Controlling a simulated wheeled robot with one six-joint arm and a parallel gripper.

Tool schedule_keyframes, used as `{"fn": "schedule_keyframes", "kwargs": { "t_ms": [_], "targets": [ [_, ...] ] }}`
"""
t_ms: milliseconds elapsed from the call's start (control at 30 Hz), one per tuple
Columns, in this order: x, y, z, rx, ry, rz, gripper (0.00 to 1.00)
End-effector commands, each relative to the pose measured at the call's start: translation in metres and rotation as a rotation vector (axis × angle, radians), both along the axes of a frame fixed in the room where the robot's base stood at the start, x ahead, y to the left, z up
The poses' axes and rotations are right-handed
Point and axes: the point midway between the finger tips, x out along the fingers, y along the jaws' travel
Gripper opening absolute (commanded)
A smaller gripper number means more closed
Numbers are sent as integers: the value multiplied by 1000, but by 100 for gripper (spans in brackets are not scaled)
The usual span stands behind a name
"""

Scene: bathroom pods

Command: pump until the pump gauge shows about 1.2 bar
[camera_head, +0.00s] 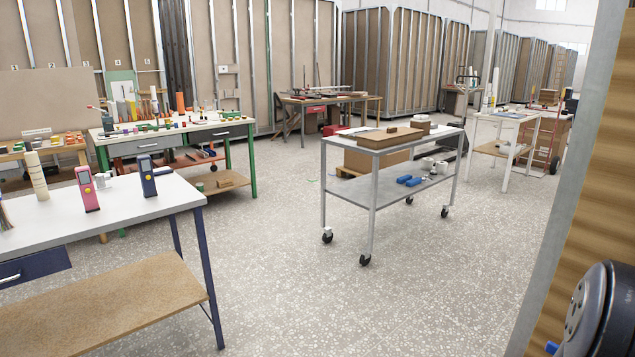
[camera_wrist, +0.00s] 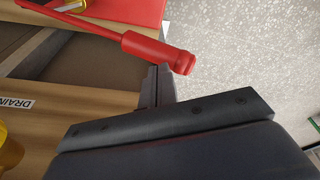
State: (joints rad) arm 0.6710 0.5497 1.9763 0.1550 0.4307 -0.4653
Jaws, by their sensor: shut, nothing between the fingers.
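A red handle (camera_wrist: 160,52) on a thinner red rod crosses the upper middle of the wrist view, beside a red box-like body (camera_wrist: 120,10). It looks like the pump's lever. My gripper (camera_wrist: 157,78) is shut and empty. Its fingertips lie just below the red handle in the picture; I cannot tell whether they touch it. No pump gauge shows in either view, so I cannot read a pressure. The pump does not show clearly in the head view.
A wooden surface with a "DRAIN" label (camera_wrist: 15,103) and a yellow part (camera_wrist: 8,150) lie left in the wrist view. The head view shows a wheeled trolley (camera_head: 392,145), a white-topped table (camera_head: 130,200) with handheld devices, and open speckled floor between them.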

Motion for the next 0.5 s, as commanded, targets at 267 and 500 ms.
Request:
{"fn": "schedule_keyframes", "kwargs": {
  "t_ms": [267,500],
  "targets": [
    [0,0,0,0,0,0,0],
    [0,0,-8,0,0,0,0]
  ]
}}
